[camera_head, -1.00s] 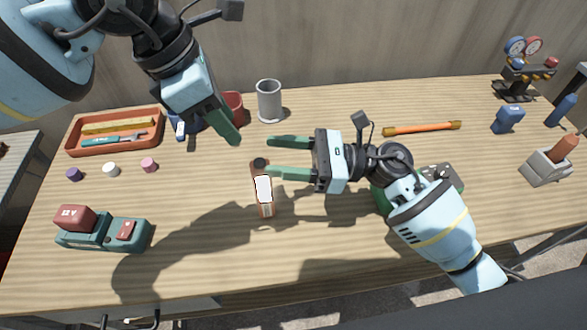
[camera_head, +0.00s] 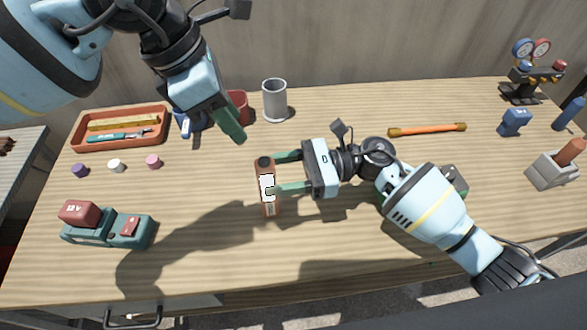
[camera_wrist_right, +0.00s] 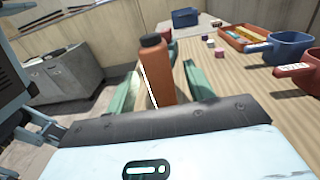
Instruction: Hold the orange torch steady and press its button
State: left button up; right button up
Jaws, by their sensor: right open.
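The orange torch (camera_head: 268,205) has a black cap and a white panel on its side, and stands upright on the bench in the head view. It also shows in the right wrist view (camera_wrist_right: 157,75), between the green fingers. I cannot make out its button. My right gripper (camera_head: 279,174) is open, with its fingers reaching in from the right on either side of the torch; I cannot tell if they touch it. My left gripper (camera_head: 230,124) hangs above and left of the torch, apart from it. Its fingers are seen edge-on, so its opening is unclear.
A grey cup (camera_head: 275,104), red mug (camera_head: 238,99) and blue mug (camera_head: 187,125) stand behind. An orange tool tray (camera_head: 77,134) and green 12 V tool (camera_head: 105,229) are at left. An orange-handled bar (camera_head: 427,129) lies right. The bench front is mostly clear.

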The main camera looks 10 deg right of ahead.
jog(key=a, duration=0.4)
jog(key=shift+s, duration=0.1)
grip_shut()
pick_arm(q)
grip_shut()
dwell(1.8)
jog(key=shift+d+r+m+t+h, duration=0.35)
jog(key=shift+d+m+t+h, duration=0.6)
jog(key=shift+t, duration=0.25)
jog(key=shift+d+r+m+t+h, duration=0.3)
jog(key=shift+d+m+t+h, duration=0.4)
jog(key=shift+m+t, duration=0.45)
